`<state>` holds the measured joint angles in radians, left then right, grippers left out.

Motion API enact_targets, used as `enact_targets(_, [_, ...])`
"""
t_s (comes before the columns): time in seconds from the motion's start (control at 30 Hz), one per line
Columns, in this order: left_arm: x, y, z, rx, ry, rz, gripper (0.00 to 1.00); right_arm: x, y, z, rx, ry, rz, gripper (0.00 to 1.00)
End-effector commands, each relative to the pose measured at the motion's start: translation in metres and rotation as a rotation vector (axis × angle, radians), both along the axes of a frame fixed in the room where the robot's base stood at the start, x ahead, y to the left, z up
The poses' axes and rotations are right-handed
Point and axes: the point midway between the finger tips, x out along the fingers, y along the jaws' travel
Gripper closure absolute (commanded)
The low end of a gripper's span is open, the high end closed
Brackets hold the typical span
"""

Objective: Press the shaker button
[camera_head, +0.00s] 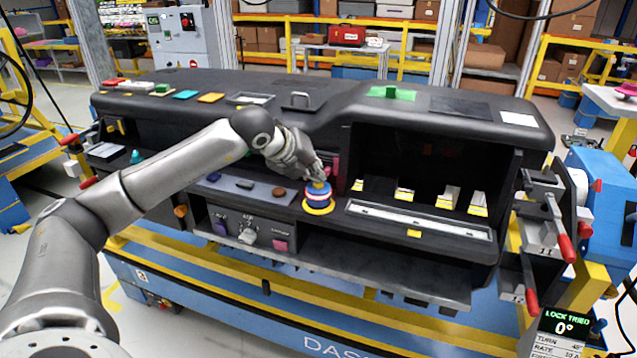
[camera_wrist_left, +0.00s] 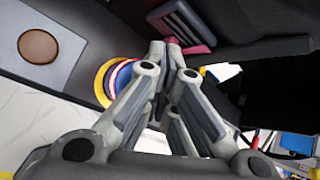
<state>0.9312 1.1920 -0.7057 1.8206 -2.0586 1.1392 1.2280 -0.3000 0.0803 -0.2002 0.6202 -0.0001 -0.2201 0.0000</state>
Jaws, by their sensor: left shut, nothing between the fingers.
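A round knob-like piece with blue, white and red bands (camera_head: 319,200) stands on a yellow ring at the front of the black dashboard. I cannot tell from its look whether it is the shaker button. My left gripper (camera_head: 318,180) is shut and empty, its fingertips at the top of this piece; I cannot tell whether they touch. In the left wrist view the shut fingertips (camera_wrist_left: 167,46) point toward a dark red part, and the banded piece (camera_wrist_left: 122,76) is partly hidden behind a finger. A brown round button (camera_wrist_left: 38,46) lies on a grey panel to the left. My right gripper is not in view.
The black dashboard (camera_head: 420,128) rests on a blue and yellow stand. An open recess with several yellow-edged pieces lies right of the gripper. Red-handled clamps (camera_head: 548,225) stick out at the right end. A small display (camera_head: 563,325) reads LOCK TRIED.

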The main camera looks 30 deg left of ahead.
Motion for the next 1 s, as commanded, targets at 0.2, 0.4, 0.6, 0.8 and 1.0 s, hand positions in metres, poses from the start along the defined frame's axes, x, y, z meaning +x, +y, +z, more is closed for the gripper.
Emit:
enact_targets(0.2, [0.000,0.000,0.001,0.000,0.002,-0.001,1.00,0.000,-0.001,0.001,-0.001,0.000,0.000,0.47])
enact_targets(0.4, [0.000,-0.001,0.011,-0.001,0.000,-0.001,1.00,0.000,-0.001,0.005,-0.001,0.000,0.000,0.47])
enact_targets(0.6, [0.000,-0.001,0.016,-0.001,0.001,-0.001,1.00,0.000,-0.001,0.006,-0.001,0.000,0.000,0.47])
enact_targets(0.8, [0.000,0.000,0.016,0.000,0.001,-0.001,1.00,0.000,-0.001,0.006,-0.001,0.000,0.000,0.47])
enact_targets(1.0, [0.000,0.000,0.026,-0.001,-0.001,-0.001,1.00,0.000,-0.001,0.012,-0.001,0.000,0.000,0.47])
